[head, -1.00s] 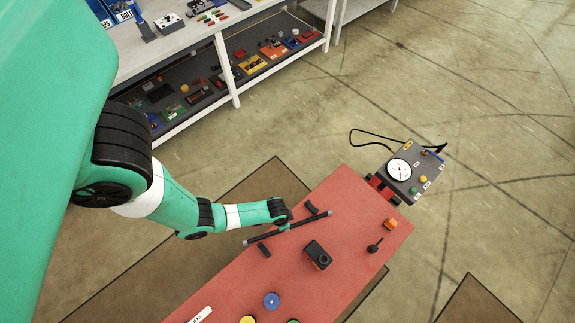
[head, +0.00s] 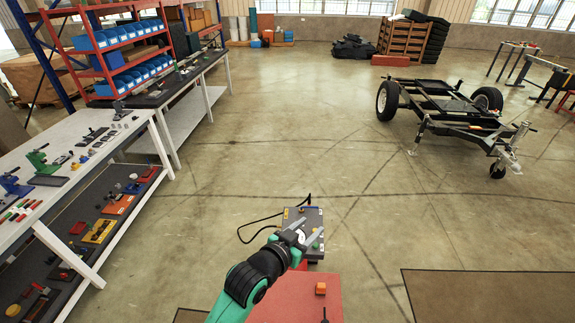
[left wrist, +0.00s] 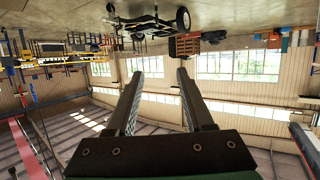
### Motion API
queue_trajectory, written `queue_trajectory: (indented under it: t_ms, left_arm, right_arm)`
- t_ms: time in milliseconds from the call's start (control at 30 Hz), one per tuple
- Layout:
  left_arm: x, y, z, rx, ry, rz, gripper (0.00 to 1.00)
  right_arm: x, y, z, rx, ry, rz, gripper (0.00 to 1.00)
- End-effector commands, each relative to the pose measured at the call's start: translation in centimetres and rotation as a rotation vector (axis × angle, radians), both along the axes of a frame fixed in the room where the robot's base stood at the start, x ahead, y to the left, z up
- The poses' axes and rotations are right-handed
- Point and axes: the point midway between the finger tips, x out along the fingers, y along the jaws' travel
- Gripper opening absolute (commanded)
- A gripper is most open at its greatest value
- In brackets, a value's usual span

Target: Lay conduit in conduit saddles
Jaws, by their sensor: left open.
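My left gripper (head: 306,234) is in front of the gauge box at the far end of the red bench top (head: 285,300) in the head view. In the left wrist view its two fingers (left wrist: 160,76) are spread apart with nothing between them, so it is open and empty. The conduit and its saddles are not visible in either view now; only the far end of the red top is in the head picture. My right gripper is not in view.
The grey gauge box (head: 294,214) with a black cable is partly hidden behind my left gripper. An orange block (head: 320,288) sits on the red top. Grey shelving benches (head: 60,185) stand at left. A wheeled trailer (head: 440,108) stands farther back on open floor.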

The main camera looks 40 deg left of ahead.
Motion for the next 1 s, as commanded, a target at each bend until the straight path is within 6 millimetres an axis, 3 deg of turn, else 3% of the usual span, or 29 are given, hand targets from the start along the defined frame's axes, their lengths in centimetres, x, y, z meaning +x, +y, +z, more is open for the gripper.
queue_trajectory:
  t_ms: [33, 133, 200, 300, 400, 500, 600, 867, 1000]
  left_arm:
    - [0.9, -0.9, 6.2, 0.012, -0.127, -0.018, 0.52]
    - [0.5, -2.7, 17.9, 0.03, -0.377, -0.051, 0.52]
    - [-1.4, -4.0, 26.0, 0.039, -0.558, -0.072, 0.52]
    - [-6.0, -5.7, 35.7, 0.046, -0.802, -0.1, 0.52]
    - [-11.0, -6.8, 42.3, 0.047, -0.994, -0.119, 0.52]
    - [-14.5, -7.3, 45.7, 0.044, -1.112, -0.13, 0.52]
    - [-15.9, -7.5, 46.9, 0.043, -1.157, -0.133, 0.52]
    - [-16.0, -7.5, 47.1, 0.044, -1.157, -0.132, 0.52]
    - [-15.9, -7.5, 49.5, 0.043, -1.156, -0.132, 0.52]
  right_arm:
    - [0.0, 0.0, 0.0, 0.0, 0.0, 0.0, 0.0]
    - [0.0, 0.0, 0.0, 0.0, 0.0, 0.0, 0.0]
    - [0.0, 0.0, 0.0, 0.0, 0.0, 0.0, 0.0]
    - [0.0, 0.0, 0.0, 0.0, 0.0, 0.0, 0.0]
    - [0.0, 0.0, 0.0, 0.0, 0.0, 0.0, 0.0]
    - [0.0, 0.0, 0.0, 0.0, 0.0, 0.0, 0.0]
    - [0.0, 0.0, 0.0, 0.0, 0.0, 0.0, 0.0]
    - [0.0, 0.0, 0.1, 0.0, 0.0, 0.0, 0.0]
    - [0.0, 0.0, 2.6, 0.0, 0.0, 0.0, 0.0]
